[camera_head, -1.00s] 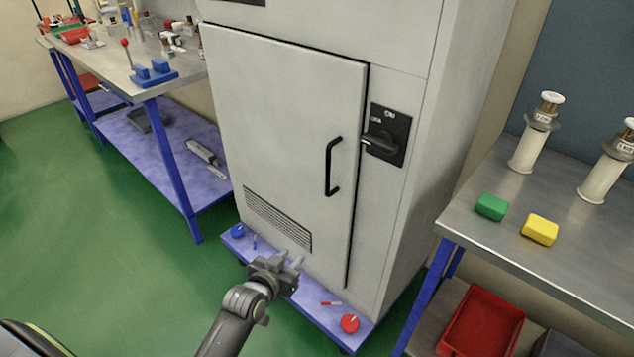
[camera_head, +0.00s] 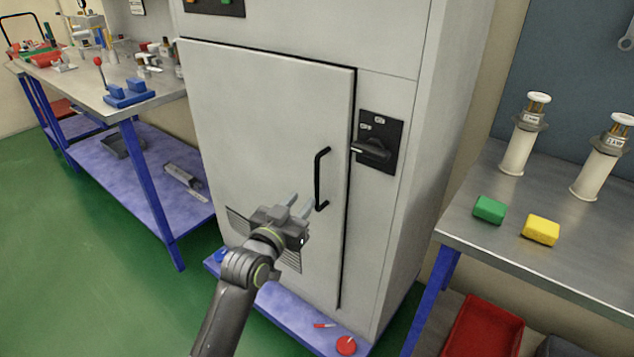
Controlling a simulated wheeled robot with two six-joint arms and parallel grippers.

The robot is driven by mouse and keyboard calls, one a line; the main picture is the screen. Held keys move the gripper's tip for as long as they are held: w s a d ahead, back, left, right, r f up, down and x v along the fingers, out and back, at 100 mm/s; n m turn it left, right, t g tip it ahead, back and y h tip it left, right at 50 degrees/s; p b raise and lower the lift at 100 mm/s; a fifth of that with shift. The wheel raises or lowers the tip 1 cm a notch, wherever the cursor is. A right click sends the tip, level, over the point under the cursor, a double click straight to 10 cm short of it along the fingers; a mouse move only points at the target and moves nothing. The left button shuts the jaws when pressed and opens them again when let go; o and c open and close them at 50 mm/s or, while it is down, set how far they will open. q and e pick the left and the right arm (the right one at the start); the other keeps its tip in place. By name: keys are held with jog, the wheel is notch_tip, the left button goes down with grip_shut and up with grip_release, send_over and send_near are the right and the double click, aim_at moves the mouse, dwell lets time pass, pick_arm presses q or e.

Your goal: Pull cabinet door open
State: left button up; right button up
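The grey cabinet door (camera_head: 250,120) fills the middle of the head view and looks shut in its frame. Its black bar handle (camera_head: 319,180) stands upright near the door's right edge. A black rotary switch (camera_head: 376,146) sits on the cabinet just right of the door. My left gripper (camera_head: 299,206) is in front of the door, just left of the handle's lower end. Its two fingers are apart, with nothing seen between them, and the handle appears outside them. My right gripper is not in view.
A steel workbench (camera_head: 150,92) stands at the left and another (camera_head: 560,262) at the right, close beside the cabinet. A blue plinth (camera_head: 285,312) under the cabinet holds small red and blue items. Green floor (camera_head: 80,240) is open at the left.

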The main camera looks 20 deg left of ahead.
aim_at(316, 184)
pick_arm(q)
jog(key=w, duration=0.3)
jog(key=w+d, duration=0.1)
jog(key=w, duration=0.5)
jog(key=shift+d, duration=0.2)
jog(key=shift+c, duration=0.3)
grip_shut()
